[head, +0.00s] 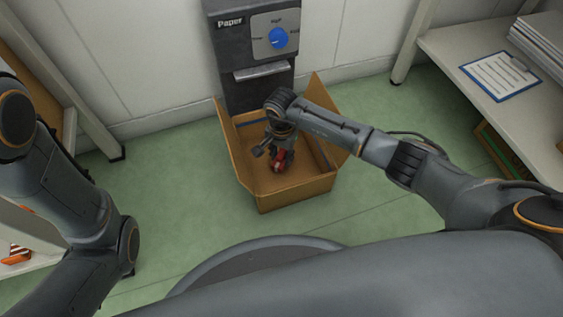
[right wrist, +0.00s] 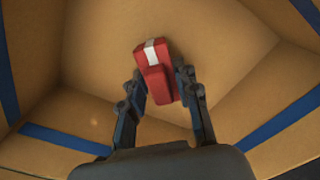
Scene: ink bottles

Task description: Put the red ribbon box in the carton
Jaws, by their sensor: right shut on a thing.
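The red ribbon box (right wrist: 157,70) is red with a white band across one end. It also shows in the head view (head: 279,161) below my right gripper, partly hidden by the fingers. My right gripper (right wrist: 160,85) is shut on it, one finger on each side. The gripper and the box are inside the open carton (head: 288,201), a brown cardboard box with its flaps up and blue strips on its walls. I cannot tell whether the box touches the carton's floor. My left arm is at the left of the head view, but its gripper is not seen.
A dark paper machine (head: 246,95) with a blue dial stands against the wall behind the carton. A shelf (head: 460,50) with a clipboard (head: 500,75) is at the right. An orange and white object (head: 17,254) lies on a low shelf at the left. Green floor surrounds the carton.

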